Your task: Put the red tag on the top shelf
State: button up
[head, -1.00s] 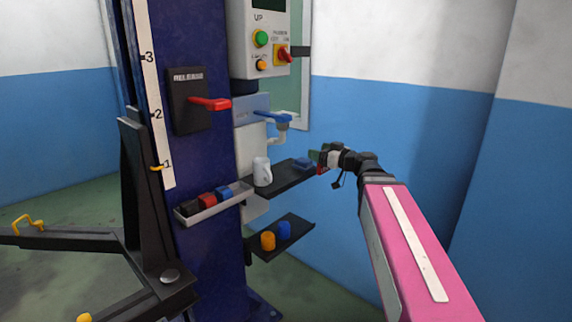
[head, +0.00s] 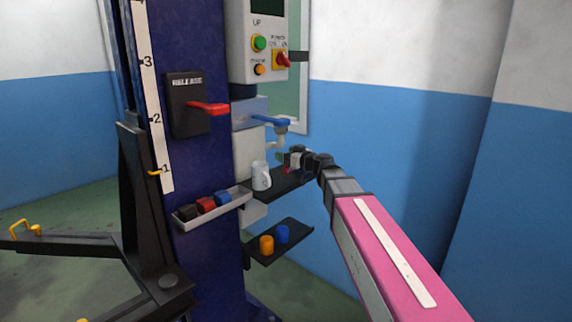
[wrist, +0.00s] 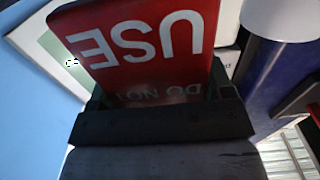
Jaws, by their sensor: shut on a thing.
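The red tag (wrist: 140,40) fills the upper middle of the wrist view, with the white words "DO NOT USE" upside down. My gripper (wrist: 160,95) is shut on its near edge. Only a small red patch of the tag (head: 286,170) shows there. The gripper hides part of the shelf, and I cannot tell whether the tag touches it.
A lower shelf (head: 292,240) holds an orange cup (head: 266,245) and a blue cup (head: 282,234). A grey tray (head: 186,222) with several small blocks is at the left. A blue lever (head: 270,121) and pipe stand above the top shelf.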

jog(key=shift+f, duration=1.55)
jog(key=shift+w+a+f, duration=0.1)
jog(key=shift+a+f, duration=0.05)
jog(key=shift+f, duration=0.25)
jog(key=o, duration=0.9)
jog(key=shift+f, duration=0.1)
